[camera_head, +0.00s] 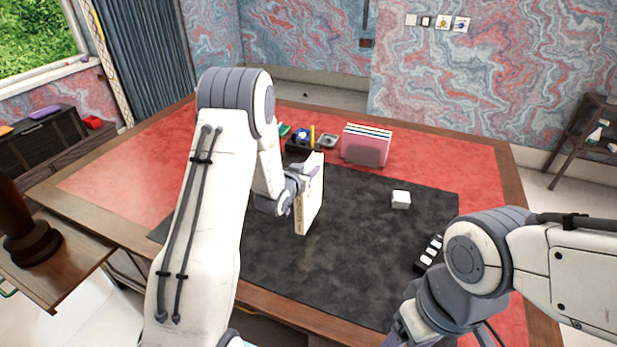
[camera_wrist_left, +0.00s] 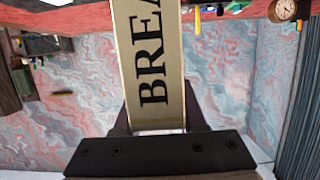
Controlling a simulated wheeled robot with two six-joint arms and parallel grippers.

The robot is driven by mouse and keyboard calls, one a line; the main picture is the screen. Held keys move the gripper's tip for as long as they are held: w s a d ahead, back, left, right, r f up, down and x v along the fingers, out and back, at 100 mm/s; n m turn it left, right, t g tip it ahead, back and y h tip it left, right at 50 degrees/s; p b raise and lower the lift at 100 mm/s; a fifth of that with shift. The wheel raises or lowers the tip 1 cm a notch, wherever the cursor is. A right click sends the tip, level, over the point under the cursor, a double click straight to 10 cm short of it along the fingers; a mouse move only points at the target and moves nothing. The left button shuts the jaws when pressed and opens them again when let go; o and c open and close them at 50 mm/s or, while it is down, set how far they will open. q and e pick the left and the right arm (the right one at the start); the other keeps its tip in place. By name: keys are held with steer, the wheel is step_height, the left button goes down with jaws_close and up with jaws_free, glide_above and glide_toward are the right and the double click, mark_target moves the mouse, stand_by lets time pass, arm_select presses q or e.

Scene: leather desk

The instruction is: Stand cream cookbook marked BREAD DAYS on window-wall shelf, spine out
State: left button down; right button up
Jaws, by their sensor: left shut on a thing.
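The cream cookbook (camera_head: 309,205) is upright above the dark mat on the desk, held by my left gripper (camera_head: 302,182). Whether its bottom edge touches the mat is unclear. In the left wrist view the book (camera_wrist_left: 153,60) shows large dark letters reading BREA, the rest cut off by the frame, and the gripper (camera_wrist_left: 158,125) is shut on it. My right gripper (camera_head: 402,330) is low at the bottom edge, its fingertips not clearly seen. A dark low cabinet (camera_head: 40,143) stands by the window wall at left; I cannot tell if it is the task's shelf.
On the desk are a pink file holder (camera_head: 366,148), a white block (camera_head: 401,199), a black strip with white pads (camera_head: 430,252) and a dark pen organiser (camera_head: 302,143). A dark shelf rack (camera_head: 585,135) stands at far right. The left red desk area is clear.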

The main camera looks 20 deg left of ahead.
mark_target(309, 194)
arm_select(q)
steer(key=shift+f+p, duration=0.6)
steer(key=shift+f, duration=1.25)
steer(key=shift+f, duration=0.2)
steer(key=shift+c, duration=2.4)
jaws_free()
